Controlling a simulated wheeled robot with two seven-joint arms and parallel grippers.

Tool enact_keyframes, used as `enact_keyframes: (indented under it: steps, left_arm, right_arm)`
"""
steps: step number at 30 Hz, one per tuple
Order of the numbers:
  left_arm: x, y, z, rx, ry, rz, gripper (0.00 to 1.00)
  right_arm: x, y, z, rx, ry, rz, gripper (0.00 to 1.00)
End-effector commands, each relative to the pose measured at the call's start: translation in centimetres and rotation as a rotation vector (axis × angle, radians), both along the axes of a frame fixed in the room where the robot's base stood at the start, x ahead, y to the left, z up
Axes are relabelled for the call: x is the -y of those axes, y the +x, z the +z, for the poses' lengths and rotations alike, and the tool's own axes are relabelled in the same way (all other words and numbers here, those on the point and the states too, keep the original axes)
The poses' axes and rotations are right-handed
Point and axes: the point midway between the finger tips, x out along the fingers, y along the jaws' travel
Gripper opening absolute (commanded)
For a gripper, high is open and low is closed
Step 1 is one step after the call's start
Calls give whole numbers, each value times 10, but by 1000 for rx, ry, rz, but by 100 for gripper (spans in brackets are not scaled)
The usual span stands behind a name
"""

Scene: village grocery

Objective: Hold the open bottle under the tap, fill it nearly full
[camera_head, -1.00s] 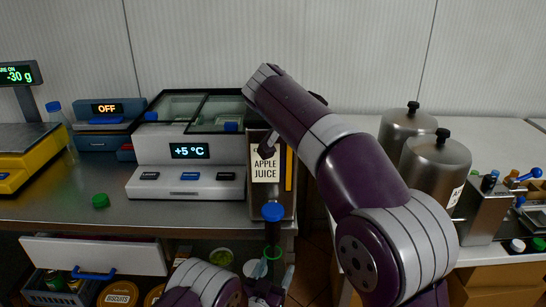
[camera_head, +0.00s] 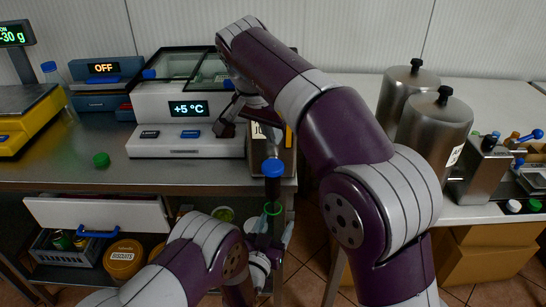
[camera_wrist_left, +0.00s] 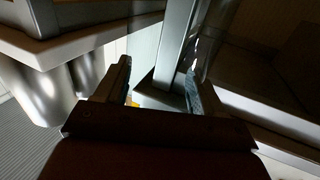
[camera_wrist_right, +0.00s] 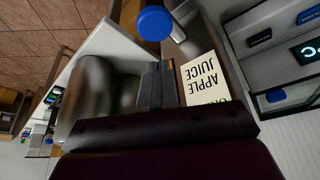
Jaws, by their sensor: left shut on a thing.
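The open bottle (camera_head: 275,222) is clear with a green ring at its neck. It is upright just below the dark tap with the blue top (camera_head: 273,168), on the front of the apple juice dispenser (camera_head: 286,158). My left gripper (camera_head: 262,243) is shut on the bottle from the lower left; the left wrist view shows its fingers (camera_wrist_left: 157,85) apart around something see-through. The fill level cannot be told. My right gripper (camera_head: 230,122) hangs in front of the dispenser, above and left of the tap. Its fingers (camera_wrist_right: 159,86) look closed together and empty. The tap top also shows in the right wrist view (camera_wrist_right: 154,22).
A green cap (camera_head: 101,159) lies on the steel counter. The cooler (camera_head: 190,130) reading +5 °C stands left of the dispenser. My right arm crosses in front of the steel canisters (camera_head: 434,135). An open drawer (camera_head: 95,213) sits below the counter.

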Motion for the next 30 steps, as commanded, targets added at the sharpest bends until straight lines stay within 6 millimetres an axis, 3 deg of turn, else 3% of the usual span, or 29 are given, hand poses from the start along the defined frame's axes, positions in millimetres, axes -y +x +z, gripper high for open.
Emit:
enact_keyframes:
  steps: [15, 30]
  left_arm:
    - [0, 0, 0, 0, 0, 0, 35]
    - [0, 0, 0, 0, 0, 0, 35]
  right_arm:
    - [0, -1, -37, -2, -1, -2, 0]
    - [0, 0, -37, 0, 0, -1, 0]
